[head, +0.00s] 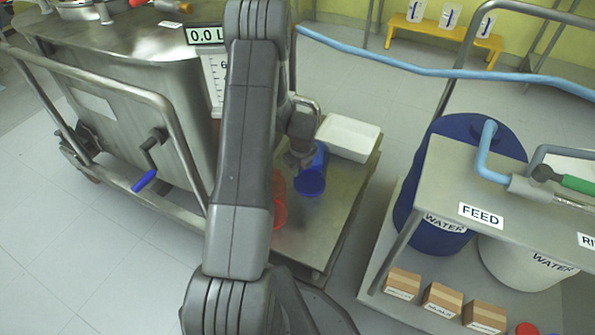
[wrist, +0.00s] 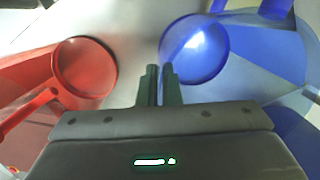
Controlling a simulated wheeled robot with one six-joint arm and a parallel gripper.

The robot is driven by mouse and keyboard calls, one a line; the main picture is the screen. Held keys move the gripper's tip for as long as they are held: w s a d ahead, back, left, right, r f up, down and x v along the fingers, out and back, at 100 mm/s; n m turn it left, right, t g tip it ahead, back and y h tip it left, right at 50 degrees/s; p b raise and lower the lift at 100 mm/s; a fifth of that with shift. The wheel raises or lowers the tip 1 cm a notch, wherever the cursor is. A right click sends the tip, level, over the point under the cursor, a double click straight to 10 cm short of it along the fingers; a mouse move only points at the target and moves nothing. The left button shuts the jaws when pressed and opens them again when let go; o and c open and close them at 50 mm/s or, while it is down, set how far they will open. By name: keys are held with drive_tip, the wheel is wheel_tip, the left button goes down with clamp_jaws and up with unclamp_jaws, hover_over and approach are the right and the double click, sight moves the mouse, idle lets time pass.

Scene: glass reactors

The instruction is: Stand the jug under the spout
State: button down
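A blue jug (head: 312,178) is on the low steel platform (head: 335,195), just right of my arm. It also shows in the wrist view (wrist: 195,50), right of my fingers. A red jug (head: 279,205) is beside it, partly hidden by my arm; it fills the left of the wrist view (wrist: 85,68). My gripper (wrist: 162,78) is between the two jugs, its dark fingers close together with a narrow gap. I cannot tell whether they touch the blue jug. In the head view the fingertips are hidden. I cannot make out the spout; my arm covers part of the steel vessel (head: 130,85).
A white tray (head: 348,137) lies behind the jugs. The vessel carries a 0.0 L display (head: 205,35) and a blue-handled crank (head: 145,180). At right, a steel bench (head: 450,180) has a FEED label, barrels and several small boxes. Grey floor separates bench and platform.

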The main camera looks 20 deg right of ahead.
drive_tip(key=shift+r, duration=0.1)
drive_tip(key=c, duration=1.6)
unclamp_jaws()
wheel_tip(320, 180, up, 12)
drive_tip(key=s+p, duration=0.2)
drive_tip(key=p, duration=0.1)
drive_tip(key=shift+d, duration=0.15)
